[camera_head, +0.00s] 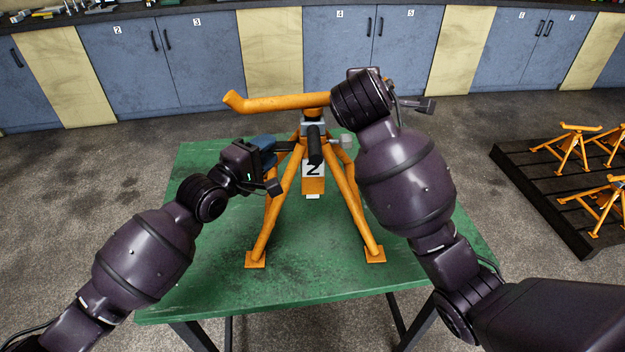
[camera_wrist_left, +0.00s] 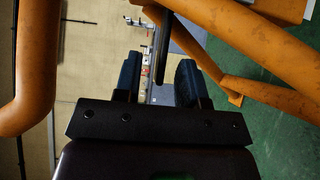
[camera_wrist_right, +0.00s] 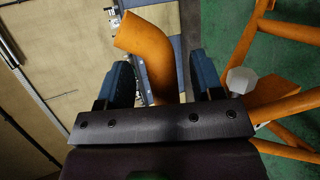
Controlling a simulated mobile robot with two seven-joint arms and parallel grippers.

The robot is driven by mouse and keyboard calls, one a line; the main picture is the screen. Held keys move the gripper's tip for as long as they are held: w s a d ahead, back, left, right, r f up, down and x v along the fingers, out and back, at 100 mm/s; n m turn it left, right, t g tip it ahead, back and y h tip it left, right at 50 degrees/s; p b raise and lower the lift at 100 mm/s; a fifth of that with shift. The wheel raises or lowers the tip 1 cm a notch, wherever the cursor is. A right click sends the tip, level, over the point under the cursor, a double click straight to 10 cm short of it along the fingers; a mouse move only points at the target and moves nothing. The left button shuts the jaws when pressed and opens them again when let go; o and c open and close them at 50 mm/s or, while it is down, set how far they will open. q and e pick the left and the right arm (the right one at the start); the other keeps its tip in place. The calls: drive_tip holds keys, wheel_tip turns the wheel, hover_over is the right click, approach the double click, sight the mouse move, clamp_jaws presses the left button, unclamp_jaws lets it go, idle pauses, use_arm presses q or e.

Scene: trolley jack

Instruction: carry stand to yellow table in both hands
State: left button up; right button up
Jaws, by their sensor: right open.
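The orange stand (camera_head: 315,184) stands upright on the green table, with a "2" label on its front and a long bent bar at its top. My left gripper (camera_head: 267,150) is at the stand's left side, below the bar. In the left wrist view its blue pads (camera_wrist_left: 159,80) are apart, with a dark rod between them, no clear contact. My right gripper is hidden behind its wrist in the head view. In the right wrist view its blue pads (camera_wrist_right: 163,80) are open, with the bar's bent orange end (camera_wrist_right: 147,42) showing between them. No yellow table is in view.
The green table (camera_head: 215,292) is otherwise clear. A dark slatted pallet (camera_head: 540,193) with several orange stands lies on the floor at the right. Blue and cream cabinets (camera_head: 120,50) line the back wall. Open grey floor lies between.

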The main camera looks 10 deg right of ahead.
use_arm(q)
drive_tip(key=shift+w+d, duration=0.35)
use_arm(e)
drive_tip(key=shift+w+d+f, duration=0.15)
drive_tip(key=shift+w+f, duration=0.05)
drive_tip(key=shift+w, duration=0.25)
use_arm(q)
drive_tip(key=shift+c, duration=0.4)
use_arm(e)
drive_tip(key=shift+c, duration=0.4)
use_arm(q)
drive_tip(key=c, duration=0.5)
use_arm(e)
drive_tip(key=c, duration=0.5)
use_arm(q)
clamp_jaws()
use_arm(e)
drive_tip(key=shift+c, duration=1.1)
clamp_jaws()
use_arm(q)
drive_tip(key=shift+r, duration=0.35)
use_arm(e)
drive_tip(key=shift+r, duration=0.25)
